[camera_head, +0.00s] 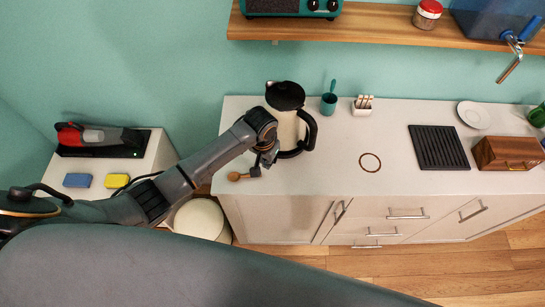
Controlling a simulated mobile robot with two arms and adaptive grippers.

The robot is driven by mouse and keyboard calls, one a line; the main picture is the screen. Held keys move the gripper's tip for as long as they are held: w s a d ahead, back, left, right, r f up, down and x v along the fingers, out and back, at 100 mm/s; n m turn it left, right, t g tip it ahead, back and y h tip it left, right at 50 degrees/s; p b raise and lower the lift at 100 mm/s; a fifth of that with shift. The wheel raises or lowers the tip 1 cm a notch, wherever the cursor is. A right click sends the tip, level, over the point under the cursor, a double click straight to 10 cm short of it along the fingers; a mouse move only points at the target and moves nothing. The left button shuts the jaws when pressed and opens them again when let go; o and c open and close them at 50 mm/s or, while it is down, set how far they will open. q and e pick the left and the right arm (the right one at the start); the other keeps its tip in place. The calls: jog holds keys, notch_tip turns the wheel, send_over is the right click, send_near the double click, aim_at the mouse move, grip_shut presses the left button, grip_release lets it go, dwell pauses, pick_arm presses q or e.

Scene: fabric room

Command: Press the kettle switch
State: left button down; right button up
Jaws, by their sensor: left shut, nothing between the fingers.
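The kettle (289,127) stands on the white counter, with a cream body, a black top and a black handle on its right side. My left arm reaches in from the left, and my left gripper (257,171) is at the kettle's lower left, low over the counter's front part. The gripper is small in view and looks shut and empty. The kettle switch cannot be made out; the arm's wrist covers part of the kettle's left side. My right gripper is not in view.
A teal cup (328,104), a small white holder (362,106), a brown ring (370,162), a black rack (438,147) and a wooden box (508,153) are farther right. A wooden shelf (390,24) hangs above.

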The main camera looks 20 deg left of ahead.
pick_arm(q)
jog(key=shift+r, duration=0.55)
notch_tip(320, 180, up, 11)
jog(key=s, duration=0.1)
jog(key=shift+s+a, duration=0.15)
jog(key=shift+f, duration=0.1)
